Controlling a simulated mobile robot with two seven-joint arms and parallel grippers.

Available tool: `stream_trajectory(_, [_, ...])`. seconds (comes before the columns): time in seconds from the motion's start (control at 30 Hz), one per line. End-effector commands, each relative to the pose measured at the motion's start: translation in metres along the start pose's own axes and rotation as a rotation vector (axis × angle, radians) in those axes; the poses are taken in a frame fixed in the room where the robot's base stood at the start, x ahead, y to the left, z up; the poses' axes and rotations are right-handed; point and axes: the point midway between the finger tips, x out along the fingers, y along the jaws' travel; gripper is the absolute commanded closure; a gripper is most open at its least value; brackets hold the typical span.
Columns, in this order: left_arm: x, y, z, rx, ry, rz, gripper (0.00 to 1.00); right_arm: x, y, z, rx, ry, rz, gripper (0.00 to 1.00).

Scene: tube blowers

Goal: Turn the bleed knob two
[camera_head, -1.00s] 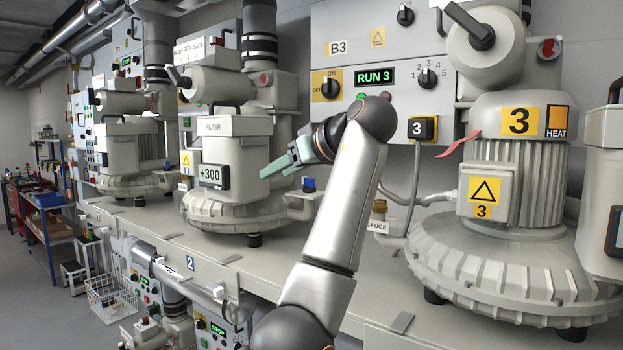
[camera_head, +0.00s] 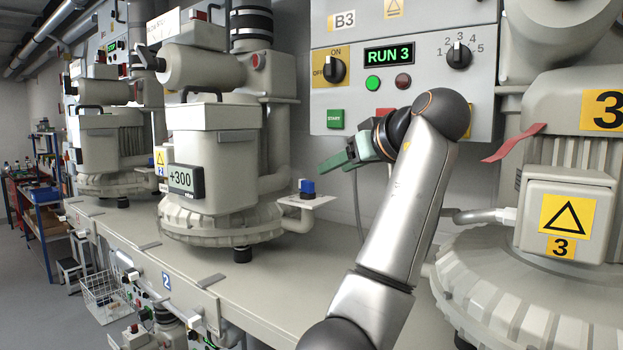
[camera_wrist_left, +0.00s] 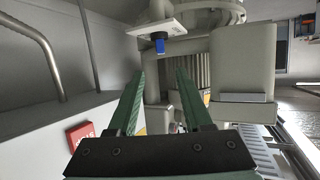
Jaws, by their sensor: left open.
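A small blue knob (camera_head: 307,187) stands on a pipe stub with a pale label plate (camera_head: 321,202), at the right side of the +300 blower (camera_head: 212,150). I take it to be bleed knob two; its label is too small to read. My left gripper (camera_head: 337,160), with green fingers, is open and empty. In the head view it shows up and right of the knob, pointing left. In the left wrist view the blue knob (camera_wrist_left: 160,43) lies beyond the open fingertips (camera_wrist_left: 160,75), apart from them. My right gripper is not in view.
A grey control panel (camera_head: 420,95) reading RUN 3 stands behind my left arm. Blower three (camera_head: 562,215) fills the right side, with a red tag (camera_head: 512,144). The bench top (camera_head: 290,262) in front of the knob is clear.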

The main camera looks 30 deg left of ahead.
Motion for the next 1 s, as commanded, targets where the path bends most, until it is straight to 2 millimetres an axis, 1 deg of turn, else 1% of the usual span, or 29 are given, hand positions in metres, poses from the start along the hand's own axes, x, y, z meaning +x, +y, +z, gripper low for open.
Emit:
stream_trajectory(0.03, [0.009,-0.001,0.0,0.0,-0.002,-0.004,0.5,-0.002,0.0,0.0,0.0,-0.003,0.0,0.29])
stream_trajectory(0.3, [0.064,-0.001,-0.001,0.0,-0.002,-0.004,0.5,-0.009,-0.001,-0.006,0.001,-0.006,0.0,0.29])
stream_trajectory(0.4, [0.083,-0.001,-0.001,0.0,-0.002,-0.005,0.5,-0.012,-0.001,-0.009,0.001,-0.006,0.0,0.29])
stream_trajectory(0.5, [0.097,-0.001,-0.002,0.001,-0.001,-0.004,0.5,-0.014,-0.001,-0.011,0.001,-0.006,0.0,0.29])
stream_trajectory(0.6, [0.106,-0.001,-0.001,0.001,-0.001,-0.002,0.5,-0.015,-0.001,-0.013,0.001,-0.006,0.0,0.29])
stream_trajectory(0.7, [0.111,-0.001,0.0,0.0,-0.001,-0.002,0.5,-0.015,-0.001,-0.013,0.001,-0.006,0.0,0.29])
stream_trajectory(0.97, [0.113,-0.001,0.0,-0.001,0.0,-0.002,0.5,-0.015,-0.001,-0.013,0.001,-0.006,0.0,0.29])
stream_trajectory(1.0, [0.113,-0.001,0.0,-0.001,0.0,-0.002,0.51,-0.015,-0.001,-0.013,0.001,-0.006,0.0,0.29])
